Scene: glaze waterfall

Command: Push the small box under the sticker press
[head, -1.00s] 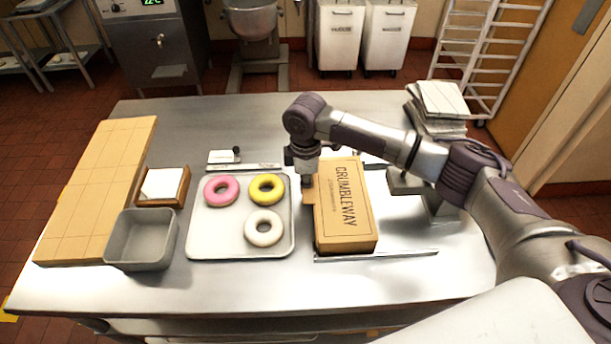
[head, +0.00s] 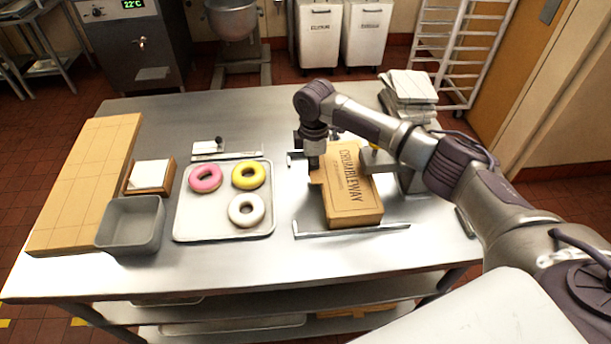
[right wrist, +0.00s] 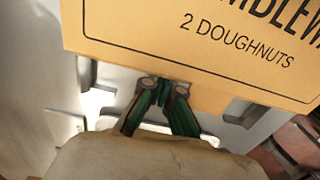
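The small box (head: 352,200) is a closed tan carton marked "CRUMBLEWAY". It lies on the steel table, slightly turned, and its lid shows "2 DOUGHNUTS" in the right wrist view (right wrist: 235,45). My right gripper (head: 313,165) is low at the box's left side. In the right wrist view its fingertips (right wrist: 163,88) are together against or very near the box edge, with nothing held between them. The sticker press (head: 408,178) stands just right of the box. My right arm covers part of it, and its head (head: 376,160) reaches the box's right edge. My left gripper is out of view.
A metal rail (head: 350,230) runs in front of the box. A white tray (head: 225,228) with pink, yellow and white doughnuts lies to the left. Beyond are a grey bin (head: 131,225), a napkin holder (head: 150,178) and a wooden board (head: 85,185). A paper stack (head: 410,92) stands behind the press.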

